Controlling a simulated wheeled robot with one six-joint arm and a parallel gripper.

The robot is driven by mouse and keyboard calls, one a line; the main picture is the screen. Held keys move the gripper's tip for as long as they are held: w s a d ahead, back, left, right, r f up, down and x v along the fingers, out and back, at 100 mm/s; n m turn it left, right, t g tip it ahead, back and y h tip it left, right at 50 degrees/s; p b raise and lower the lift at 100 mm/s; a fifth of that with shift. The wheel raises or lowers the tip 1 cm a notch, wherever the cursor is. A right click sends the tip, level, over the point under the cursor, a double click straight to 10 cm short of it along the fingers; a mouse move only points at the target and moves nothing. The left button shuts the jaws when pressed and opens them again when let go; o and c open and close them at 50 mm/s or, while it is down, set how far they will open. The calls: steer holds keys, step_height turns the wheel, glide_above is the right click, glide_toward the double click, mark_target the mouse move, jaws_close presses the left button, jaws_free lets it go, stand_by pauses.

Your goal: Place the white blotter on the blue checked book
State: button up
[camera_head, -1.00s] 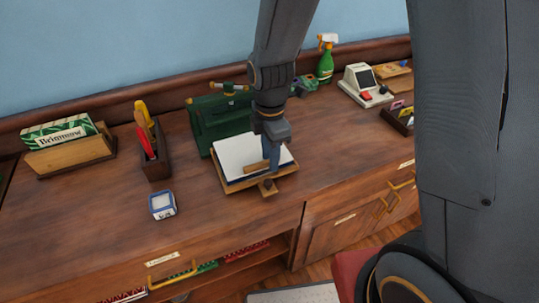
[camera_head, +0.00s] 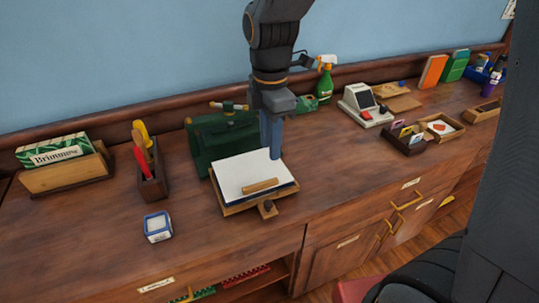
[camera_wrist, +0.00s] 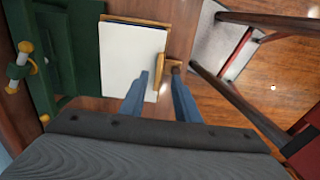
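A white sheet-like pad (camera_head: 247,173), which may be the white blotter, lies on a wooden stand (camera_head: 232,209) with a dark blue edge under it. A short wooden bar (camera_head: 260,186) lies across its front. It also shows in the wrist view as a white rectangle (camera_wrist: 128,55). I cannot make out a blue checked pattern; the dark edge may belong to the book. My gripper (camera_head: 272,155) points down at the right side of the pad. In the wrist view its two blue fingers (camera_wrist: 159,75) are apart, with nothing seen held between them.
A green case (camera_head: 200,135) stands just behind the pad. A small blue-and-white box (camera_head: 158,227), a dark pen holder (camera_head: 152,183) and a letter rack (camera_head: 66,176) stand to the left. A card machine (camera_head: 366,105) and trays stand right.

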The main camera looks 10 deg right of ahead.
steer(key=s+d+f+m, duration=0.2)
steer(key=d+m, duration=0.4)
steer(key=m, duration=0.4)
steer(key=s+d+f+m+t, duration=0.1)
steer(key=s+d+f+m, duration=0.2)
steer(key=m, duration=0.8)
steer(key=s+d, duration=0.2)
steer(key=d, duration=0.1)
steer(key=shift+s+d+f, duration=0.15)
steer(key=shift+s+d, duration=0.1)
steer(key=shift+s, duration=0.05)
